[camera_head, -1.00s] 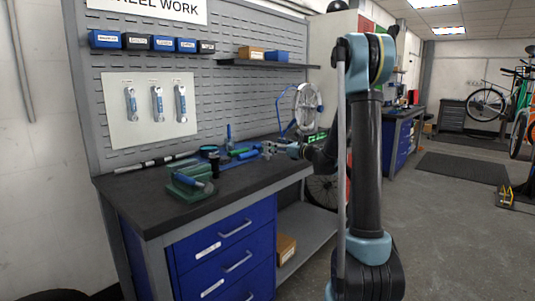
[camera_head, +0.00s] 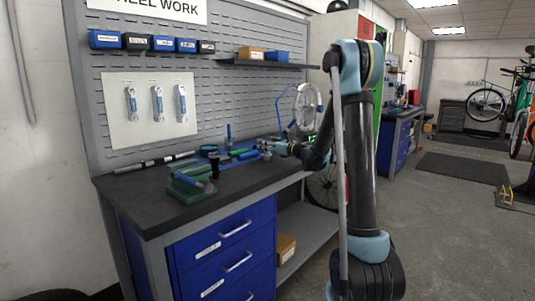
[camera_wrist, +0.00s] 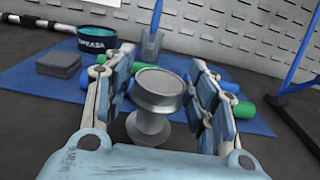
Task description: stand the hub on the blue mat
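The hub (camera_wrist: 158,90) is a silver-grey spool with a wide round top flange and a narrower waist. It is upright in the wrist view, between the fingers of my gripper (camera_wrist: 163,75). The fingers stand wide apart, one on each side of the hub, close to its flange; I see no clear grip on it. The hub's foot is low in the view, by the near part of the blue mat (camera_wrist: 252,121); its exact contact is hard to tell. In the head view my gripper (camera_head: 268,147) is over the bench's right end, and the hub is too small to make out.
On the mat are a blue-rimmed tub (camera_wrist: 97,40), a grey block (camera_wrist: 58,64), a clear cup with a tool (camera_wrist: 152,45) and green-and-blue rollers (camera_wrist: 242,110). A blue stand (camera_wrist: 303,50) rises at right.

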